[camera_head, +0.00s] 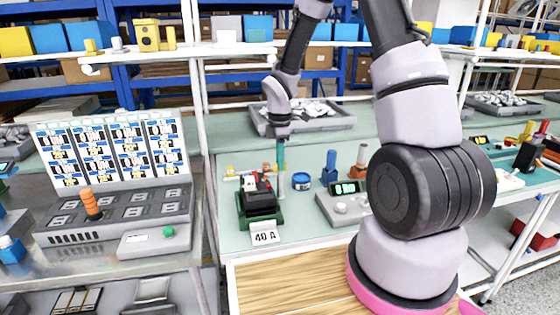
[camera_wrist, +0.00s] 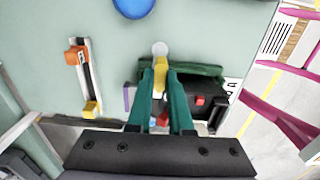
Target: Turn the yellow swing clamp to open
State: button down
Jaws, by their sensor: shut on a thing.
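The yellow swing clamp (camera_wrist: 160,68) is between the green fingers of my gripper (camera_wrist: 160,76) in the wrist view, and the fingers are shut on it. A pale round post top (camera_wrist: 160,49) shows just beyond the clamp. The dark breaker (camera_wrist: 200,100) with a red part sits in a green fixture (camera_wrist: 210,72) right beside the fingers. In the head view my gripper (camera_head: 281,152) points down at the rear right of the fixture, where the black breaker (camera_head: 259,199) stands behind a "40 A" label (camera_head: 264,235). The clamp is mostly hidden there.
A blue round container (camera_head: 302,181) and a grey meter box (camera_head: 343,203) stand right of the fixture. A rail with orange and yellow parts (camera_wrist: 84,75) lies left of my gripper in the wrist view. A grey parts tray (camera_head: 305,121) is behind.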

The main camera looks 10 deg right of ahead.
jog(key=shift+m, duration=0.3)
jog(key=m, duration=0.3)
jog(key=shift+m, duration=0.3)
jog(key=m, duration=0.4)
jog(key=shift+m, duration=0.3)
jog(key=m, duration=0.9)
jog(key=c, duration=0.8)
grip_release()
